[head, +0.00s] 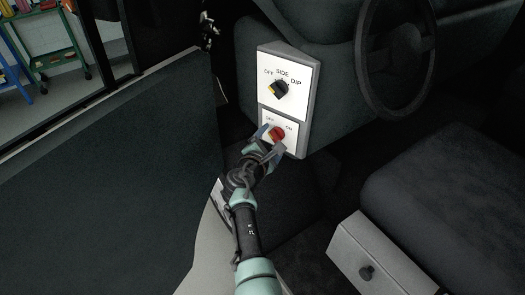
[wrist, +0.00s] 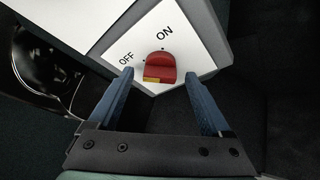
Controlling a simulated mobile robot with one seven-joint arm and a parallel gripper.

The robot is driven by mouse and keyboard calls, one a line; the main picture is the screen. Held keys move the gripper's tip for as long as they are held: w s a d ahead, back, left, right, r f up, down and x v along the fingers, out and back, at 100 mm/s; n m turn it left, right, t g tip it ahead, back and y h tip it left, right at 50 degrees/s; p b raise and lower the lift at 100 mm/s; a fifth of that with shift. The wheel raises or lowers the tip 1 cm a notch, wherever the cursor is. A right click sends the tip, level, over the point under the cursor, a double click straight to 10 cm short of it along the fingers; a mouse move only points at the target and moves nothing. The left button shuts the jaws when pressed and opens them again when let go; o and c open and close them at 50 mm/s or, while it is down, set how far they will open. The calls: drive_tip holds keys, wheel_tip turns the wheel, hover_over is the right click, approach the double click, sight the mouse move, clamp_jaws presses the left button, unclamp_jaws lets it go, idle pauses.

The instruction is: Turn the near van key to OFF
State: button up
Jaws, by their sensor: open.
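The near van key is a red knob (head: 277,133) on the lower white panel, between the printed words OFF at left and ON at right. In the wrist view the red knob (wrist: 160,66) shows a yellow patch on its lower end; I cannot tell surely which mark it points at. My gripper (head: 271,142) is in front of the lower panel, close to the knob. In the wrist view my gripper (wrist: 158,75) is open, with one blue finger on each side of the knob and visible gaps between. Nothing is held.
Above is a black knob (head: 280,90) on a panel (head: 301,75) marked OFF, SIDE and DIP. A steering wheel (head: 395,55) is at upper right, a seat (head: 450,200) at right and a drawer-like box (head: 375,262) low right. A dark door (head: 120,180) fills the left.

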drive_tip(key=p+v, duration=0.3)
drive_tip(key=v, duration=0.9)
drive_tip(key=shift+s, duration=0.1)
